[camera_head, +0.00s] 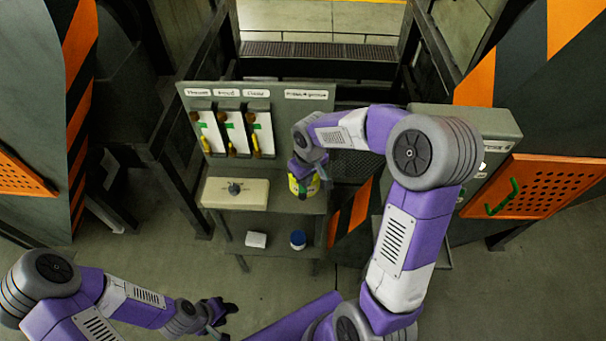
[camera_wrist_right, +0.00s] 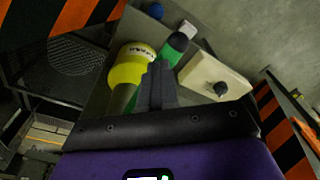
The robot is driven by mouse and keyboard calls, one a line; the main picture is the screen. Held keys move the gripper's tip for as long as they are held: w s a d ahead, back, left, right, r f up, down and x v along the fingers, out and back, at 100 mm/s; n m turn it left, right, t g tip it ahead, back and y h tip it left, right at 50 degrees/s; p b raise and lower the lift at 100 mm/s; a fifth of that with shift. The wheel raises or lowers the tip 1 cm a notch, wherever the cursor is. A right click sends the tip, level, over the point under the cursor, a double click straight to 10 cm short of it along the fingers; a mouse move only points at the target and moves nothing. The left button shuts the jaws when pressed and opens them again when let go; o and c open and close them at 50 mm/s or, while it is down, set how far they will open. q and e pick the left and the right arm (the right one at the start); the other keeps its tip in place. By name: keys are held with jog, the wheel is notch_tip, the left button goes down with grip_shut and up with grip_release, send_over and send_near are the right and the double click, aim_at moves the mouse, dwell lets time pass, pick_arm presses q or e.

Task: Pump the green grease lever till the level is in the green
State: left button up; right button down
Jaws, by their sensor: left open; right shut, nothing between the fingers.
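A yellow round container (camera_wrist_right: 131,68) with a white label stands on the grey stand; it also shows in the head view (camera_head: 293,185), partly behind my right gripper. My right gripper (camera_head: 303,190) is shut and empty, pointing down at the container and lever. In the wrist view its fingers (camera_wrist_right: 158,72) overlap the green part; I cannot tell whether they touch it. No grease level reading can be made out. My left gripper (camera_head: 222,312) is open and low at the left, away from the stand.
A cream box with a dark knob (camera_head: 235,192) sits left of the container. A white block (camera_head: 256,240) and a blue-topped item (camera_head: 298,240) are lower.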

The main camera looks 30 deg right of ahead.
jog(key=s, duration=0.2)
jog(key=s+r, duration=0.1)
jog(key=shift+d, duration=0.25)
jog(key=shift+w, duration=0.1)
notch_tip(320, 180, up, 7)
jog(key=shift+s+r, duration=0.2)
jog(key=shift+s, duration=0.25)
dwell(0.6)
